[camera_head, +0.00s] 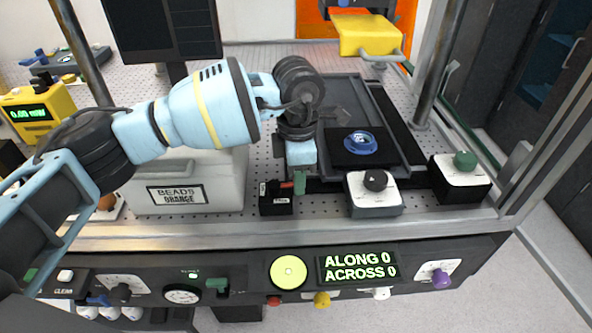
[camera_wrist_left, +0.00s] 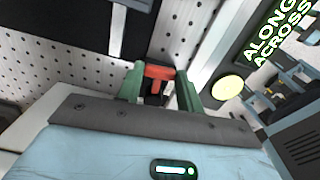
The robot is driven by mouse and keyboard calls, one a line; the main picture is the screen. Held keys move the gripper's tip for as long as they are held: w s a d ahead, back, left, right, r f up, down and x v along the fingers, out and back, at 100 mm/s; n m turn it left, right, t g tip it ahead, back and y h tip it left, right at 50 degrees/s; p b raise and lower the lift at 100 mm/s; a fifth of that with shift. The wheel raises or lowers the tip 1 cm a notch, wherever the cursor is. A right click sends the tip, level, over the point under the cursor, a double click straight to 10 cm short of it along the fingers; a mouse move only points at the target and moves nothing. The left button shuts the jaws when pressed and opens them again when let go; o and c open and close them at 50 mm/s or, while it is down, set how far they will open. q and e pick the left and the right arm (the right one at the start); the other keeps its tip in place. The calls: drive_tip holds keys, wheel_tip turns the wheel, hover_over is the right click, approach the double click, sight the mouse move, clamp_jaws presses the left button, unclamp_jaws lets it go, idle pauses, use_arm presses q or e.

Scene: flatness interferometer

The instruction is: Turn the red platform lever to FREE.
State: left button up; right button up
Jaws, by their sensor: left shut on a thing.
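The red platform lever (camera_head: 286,185) sits on a small black block (camera_head: 276,205) with a white label, near the front edge of the perforated table. In the left wrist view the red lever (camera_wrist_left: 158,72) shows between the two green fingertips. My left gripper (camera_head: 300,182) reaches down over the block and is shut on the lever. Its fingers also show in the wrist view (camera_wrist_left: 160,88). The gripper partly hides the lever in the head view, and the label is too small to read. My right gripper is not in view.
A white box labelled BEADS ORANGE (camera_head: 190,190) stands left of the block. To the right are a dark-knobbed block (camera_head: 375,198) and a green-knobbed block (camera_head: 461,180). A dark tray (camera_head: 352,100) holding a blue round part (camera_head: 360,142) lies behind. The front panel display (camera_head: 358,266) reads ALONG 0, ACROSS 0.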

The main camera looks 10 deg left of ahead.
use_arm(q)
drive_tip(key=shift+s+m, duration=0.2)
drive_tip(key=shift+m, duration=0.2)
drive_tip(key=o, duration=1)
drive_tip(key=shift+r, duration=3.9)
